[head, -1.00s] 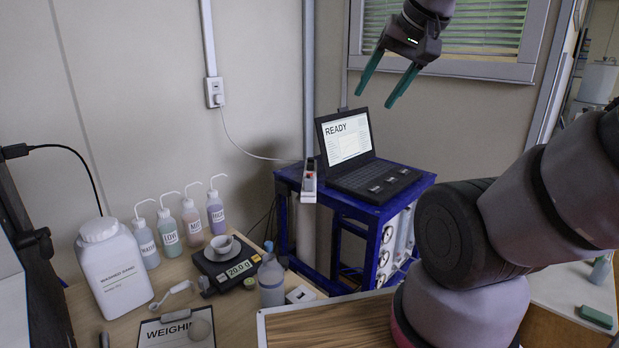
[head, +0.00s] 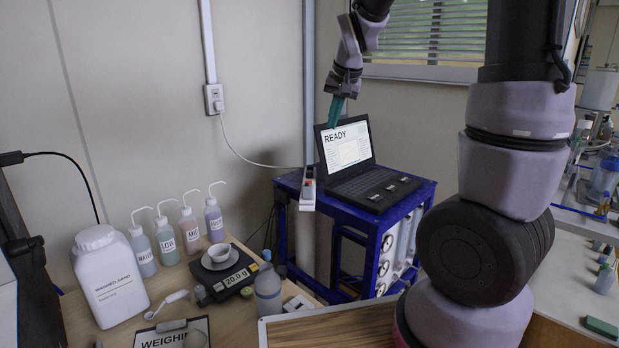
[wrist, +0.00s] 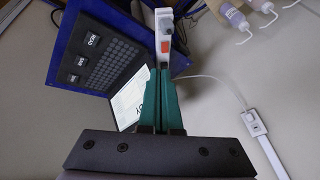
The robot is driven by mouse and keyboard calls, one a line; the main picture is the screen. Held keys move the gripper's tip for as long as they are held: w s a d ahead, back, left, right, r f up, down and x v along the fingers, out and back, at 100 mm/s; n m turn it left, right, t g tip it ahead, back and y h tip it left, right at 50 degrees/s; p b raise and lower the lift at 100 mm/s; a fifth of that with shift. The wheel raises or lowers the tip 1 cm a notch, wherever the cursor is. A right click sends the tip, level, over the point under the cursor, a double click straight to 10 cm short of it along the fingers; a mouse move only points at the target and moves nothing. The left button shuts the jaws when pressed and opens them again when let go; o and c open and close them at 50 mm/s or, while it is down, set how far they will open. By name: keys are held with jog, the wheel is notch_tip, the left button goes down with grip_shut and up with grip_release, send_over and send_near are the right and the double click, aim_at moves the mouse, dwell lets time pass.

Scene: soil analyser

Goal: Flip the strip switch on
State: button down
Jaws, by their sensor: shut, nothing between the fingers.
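The power strip (head: 308,195) is white and hangs at the left edge of the blue cart, with a cable running to the wall outlet. It also shows in the wrist view (wrist: 178,62), with an orange-red switch (wrist: 166,46) on it and a dark plug beside the switch. My gripper (head: 334,124) has green fingers pointing down. It is in the air in front of the laptop's upper left, above and to the right of the strip. In the wrist view the fingers (wrist: 163,70) are together and empty, their tips appearing just below the switch. I cannot tell whether they touch.
A laptop (head: 348,142) reading READY stands open on the blue cart (head: 352,207). A wall outlet (head: 214,99) holds the cable's other end. Wash bottles (head: 167,238), a scale (head: 222,277) and a large white jar (head: 108,277) crowd the bench at left. Air above the strip is free.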

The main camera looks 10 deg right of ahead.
aim_at(309, 182)
jog(key=w+a+f+n+h, duration=0.1)
jog(key=w+a+f, duration=0.3)
jog(key=w+f, duration=0.7)
jog(key=shift+w+a+f+h, duration=0.15)
jog(key=shift+w+a+h, duration=0.15)
jog(key=shift+h, duration=0.4)
jog(key=x, duration=1.4)
jog(key=shift+w, duration=0.1)
jog(key=shift+w+d+f+g, duration=0.1)
jog(key=shift+w+f+g, duration=0.1)
jog(key=shift+g, duration=0.1)
jog(key=shift+s, duration=0.2)
jog(key=shift+s+a, duration=0.25)
jog(key=shift+s, duration=0.45)
